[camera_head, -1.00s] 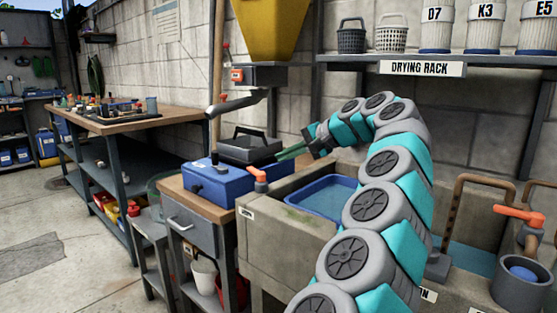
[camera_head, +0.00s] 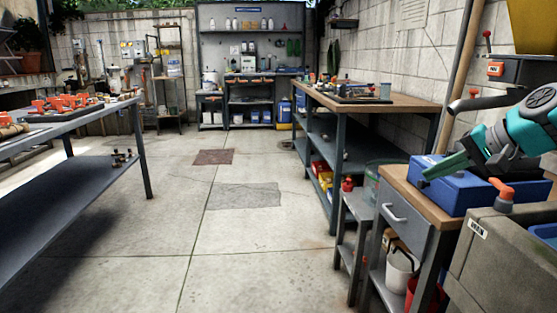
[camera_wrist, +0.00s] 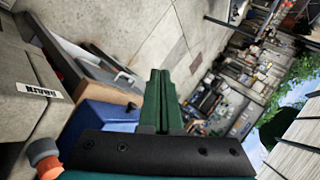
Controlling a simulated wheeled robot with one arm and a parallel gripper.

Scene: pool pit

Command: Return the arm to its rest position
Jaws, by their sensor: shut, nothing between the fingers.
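My gripper (camera_head: 447,166) is at the right of the head view, above the blue box (camera_head: 450,187) on the small wooden-topped cabinet. Its green fingers point left and slightly down, and they are shut with nothing between them. In the wrist view the green fingers (camera_wrist: 160,88) lie together in the middle, with the blue box (camera_wrist: 95,122) behind and to the left. My teal and grey arm comes in from the right edge, still stretched out over the sink area. Most of the arm is outside the head view.
An orange-handled tap (camera_head: 503,196) and the concrete sink (camera_head: 505,265) are close below my arm. A workbench (camera_head: 375,103) with small items stands behind. A metal table (camera_head: 70,180) stands at the left. The floor (camera_head: 245,235) between them is open.

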